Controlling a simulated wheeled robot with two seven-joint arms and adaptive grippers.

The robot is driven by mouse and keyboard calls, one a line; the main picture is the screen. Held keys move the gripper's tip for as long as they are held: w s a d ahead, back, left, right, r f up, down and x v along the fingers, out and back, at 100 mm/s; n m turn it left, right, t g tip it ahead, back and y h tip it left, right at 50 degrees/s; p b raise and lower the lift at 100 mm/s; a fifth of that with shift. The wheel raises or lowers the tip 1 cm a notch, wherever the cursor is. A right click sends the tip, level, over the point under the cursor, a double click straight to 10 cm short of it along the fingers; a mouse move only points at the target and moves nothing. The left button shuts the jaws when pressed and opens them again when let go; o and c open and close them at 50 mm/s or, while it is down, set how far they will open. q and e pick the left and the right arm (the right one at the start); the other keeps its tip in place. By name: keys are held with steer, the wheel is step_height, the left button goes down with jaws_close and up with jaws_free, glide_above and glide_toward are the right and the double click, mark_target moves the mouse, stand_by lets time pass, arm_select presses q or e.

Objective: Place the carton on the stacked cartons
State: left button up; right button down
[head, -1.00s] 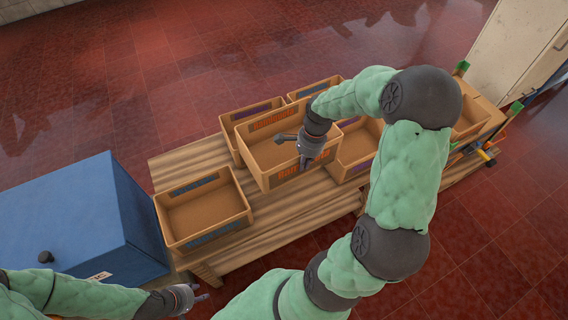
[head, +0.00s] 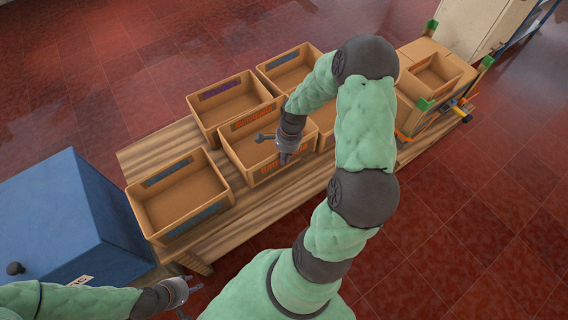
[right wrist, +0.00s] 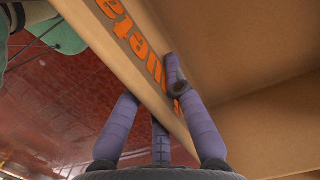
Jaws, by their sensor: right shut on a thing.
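My right gripper (head: 288,155) is shut on the near wall of an open tan carton (head: 236,151) with orange lettering, in the middle of the head view. In the right wrist view, the fingers (right wrist: 165,115) straddle the wall of this carton (right wrist: 125,50), beside the orange print. I cannot tell whether its bottom touches the table. The stacked cartons (head: 408,78) stand at the right end, with an open carton on top and green corner posts around them. My left gripper (head: 186,298) is empty at the bottom left, with its fingers apart.
Other open cartons stand on the wooden table (head: 150,150): one at the left (head: 150,207), one with a purple label (head: 205,110) and one at the back (head: 275,72). A blue box (head: 60,215) stands left of the table. My right arm hides part of the table.

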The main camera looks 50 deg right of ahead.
mark_target(282, 170)
steer(key=shift+f+b, duration=0.75)
steer(key=shift+f, duration=1.1)
steer(key=shift+f, duration=0.2)
steer(key=c, duration=1.3)
jaws_free()
